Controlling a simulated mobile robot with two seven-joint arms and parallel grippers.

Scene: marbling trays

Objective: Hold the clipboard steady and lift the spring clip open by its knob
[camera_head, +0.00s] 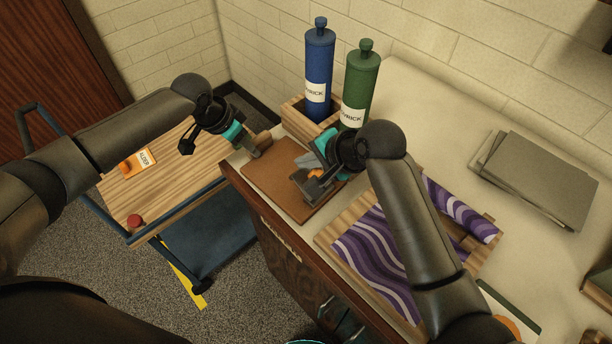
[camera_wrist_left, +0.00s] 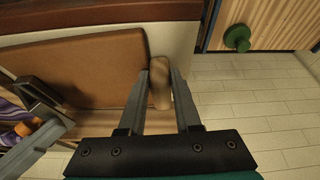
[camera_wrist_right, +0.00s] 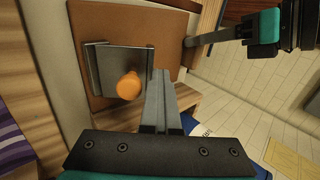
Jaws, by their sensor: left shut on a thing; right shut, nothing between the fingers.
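The brown clipboard (camera_head: 285,190) lies on the worktop; it also shows in both the left wrist view (camera_wrist_left: 90,60) and the right wrist view (camera_wrist_right: 115,30). My left gripper (camera_head: 256,148) is shut on a wooden grip (camera_wrist_left: 161,82) at the clipboard's edge. The grey spring clip (camera_wrist_right: 103,68) sits on the board and carries an orange knob (camera_wrist_right: 128,86). The knob (camera_head: 315,173) is partly hidden in the head view. My right gripper (camera_wrist_right: 160,76) is shut and empty, its fingertips close beside the knob. I cannot tell whether they touch the clip.
A wooden holder (camera_head: 294,110) with a blue bottle (camera_head: 319,65) and a green bottle (camera_head: 360,85) stands behind the clipboard. A purple marbled sheet (camera_head: 375,250) lies at right, grey boards (camera_head: 540,180) further right. A wooden-topped cart (camera_head: 170,185) stands at left.

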